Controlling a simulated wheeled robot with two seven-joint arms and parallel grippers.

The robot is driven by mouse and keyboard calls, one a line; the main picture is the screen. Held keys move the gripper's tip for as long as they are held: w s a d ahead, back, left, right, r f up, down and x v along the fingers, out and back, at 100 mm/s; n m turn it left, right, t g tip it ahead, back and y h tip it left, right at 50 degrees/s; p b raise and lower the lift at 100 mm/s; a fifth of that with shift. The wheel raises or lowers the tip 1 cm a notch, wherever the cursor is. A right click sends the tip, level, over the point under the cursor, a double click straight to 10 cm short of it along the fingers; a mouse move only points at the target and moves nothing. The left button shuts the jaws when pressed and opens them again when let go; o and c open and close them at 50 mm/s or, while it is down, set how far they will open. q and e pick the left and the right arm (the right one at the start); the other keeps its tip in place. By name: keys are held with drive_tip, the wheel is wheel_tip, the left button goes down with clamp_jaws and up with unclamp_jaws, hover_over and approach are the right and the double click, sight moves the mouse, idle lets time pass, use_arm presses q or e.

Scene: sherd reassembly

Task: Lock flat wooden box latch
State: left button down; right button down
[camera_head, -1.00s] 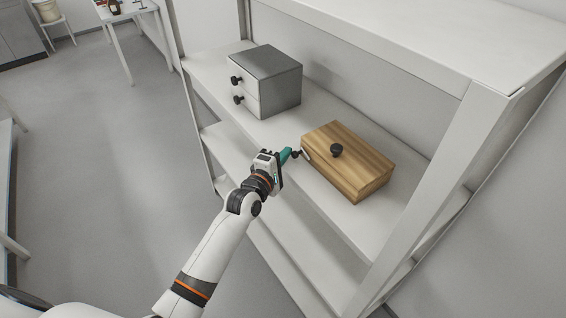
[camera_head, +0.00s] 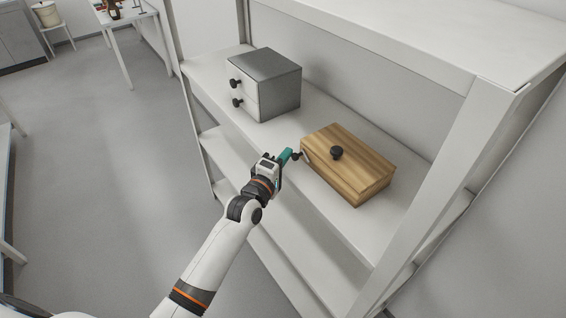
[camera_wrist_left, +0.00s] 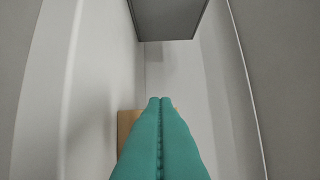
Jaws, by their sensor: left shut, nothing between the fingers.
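The flat wooden box (camera_head: 350,175) lies on the white shelf, its round dark knob (camera_head: 337,152) on top. A small dark-knobbed latch (camera_head: 299,156) shows at the box's near left corner. My left gripper (camera_head: 287,154) is at that corner, its teal fingers shut and empty, right beside the latch; whether they touch it I cannot tell. In the left wrist view the shut fingers (camera_wrist_left: 160,102) hide most of the box, and only a strip of wood (camera_wrist_left: 126,122) shows to their left. My right gripper is not in view.
A grey cabinet (camera_head: 277,82) with two dark-knobbed drawers stands on the same shelf, to the left of the box. A shelf post (camera_head: 425,190) rises to the right. The shelf between cabinet and box is clear.

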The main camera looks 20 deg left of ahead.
use_arm(q)
drive_tip(key=shift+s+d+r+m+t+h+b, duration=0.2)
drive_tip(key=shift+d+m+t+h+b, duration=0.1)
drive_tip(key=shift+m+b, duration=0.55)
drive_tip(key=shift+s+d+r+m+t+h+b, duration=0.1)
drive_tip(key=shift+d+r+m+t+h+b, duration=0.3)
drive_tip(key=shift+m, duration=0.65)
idle(0.8)
drive_tip(key=shift+s+d+r+m+t+h+b, duration=0.15)
drive_tip(key=shift+m+h+b, duration=0.1)
drive_tip(key=shift+m+b, duration=0.4)
drive_tip(key=shift+s+f+m+t+h+b, duration=0.15)
drive_tip(key=shift+m+b, duration=0.25)
drive_tip(key=shift+m, duration=0.5)
drive_tip(key=shift+s+d+r+m+t+h+b, duration=0.1)
drive_tip(key=shift+m+t+h+b, duration=0.15)
drive_tip(key=shift+m+b, duration=0.4)
